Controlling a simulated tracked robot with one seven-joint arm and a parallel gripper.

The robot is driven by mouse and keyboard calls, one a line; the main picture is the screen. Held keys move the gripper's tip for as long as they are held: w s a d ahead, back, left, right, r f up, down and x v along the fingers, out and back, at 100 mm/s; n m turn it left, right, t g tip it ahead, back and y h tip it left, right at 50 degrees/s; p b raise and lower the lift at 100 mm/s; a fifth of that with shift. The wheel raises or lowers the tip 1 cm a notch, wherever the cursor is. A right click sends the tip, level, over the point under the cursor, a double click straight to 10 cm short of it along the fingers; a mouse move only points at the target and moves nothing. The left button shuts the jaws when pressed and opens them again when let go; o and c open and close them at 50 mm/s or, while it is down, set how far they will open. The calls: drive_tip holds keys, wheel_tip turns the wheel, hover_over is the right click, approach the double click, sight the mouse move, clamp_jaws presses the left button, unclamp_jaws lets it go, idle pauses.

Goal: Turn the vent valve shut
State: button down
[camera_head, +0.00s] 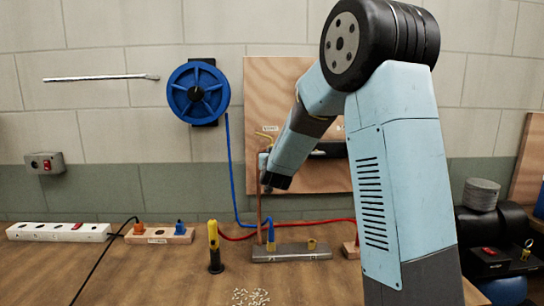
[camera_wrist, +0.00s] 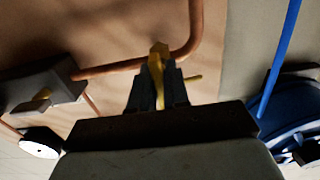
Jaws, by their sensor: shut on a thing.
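In the wrist view, my gripper (camera_wrist: 158,90) is shut on a yellow valve handle (camera_wrist: 158,52), which I take to be the vent valve. The handle stands between the two dark fingers, and its tip shows beyond them. A thin yellow rod (camera_wrist: 193,78) sticks out right of the fingers. The valve's body and how far it is turned are hidden by the fingers. In the head view, my arm reaches down to the plywood panel (camera_head: 275,90), and its wrist hides the grip. A small label (camera_head: 270,128) on the panel is too small to read.
In the wrist view, a bent copper pipe (camera_wrist: 192,35) runs close by the fingers. A grey block (camera_wrist: 68,88) with a brass lever is at left. A blue hose (camera_wrist: 280,55) hangs at right from the blue reel (camera_head: 198,92). The bench (camera_head: 150,275) holds power strips and cables.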

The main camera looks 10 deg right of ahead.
drive_tip(key=shift+a+f, duration=0.1)
drive_tip(key=shift+f, duration=0.1)
drive_tip(key=c, duration=1.2)
unclamp_jaws()
drive_tip(key=shift+r, duration=0.15)
drive_tip(key=s+a, duration=0.2)
drive_tip(key=s, duration=1.1)
drive_tip(key=shift+s, duration=0.3)
drive_tip(key=shift+s+a, duration=0.1)
drive_tip(key=s+d+n+g+y, duration=0.1)
drive_tip(key=s+g, duration=0.5)
drive_tip(key=s, duration=1.1)
drive_tip(key=s+d+f+n+g+y, duration=0.1)
drive_tip(key=s+d+g, duration=0.3)
drive_tip(key=s, duration=1.3)
drive_tip(key=shift+g+y, duration=0.4)
drive_tip(key=shift+g, duration=0.7)
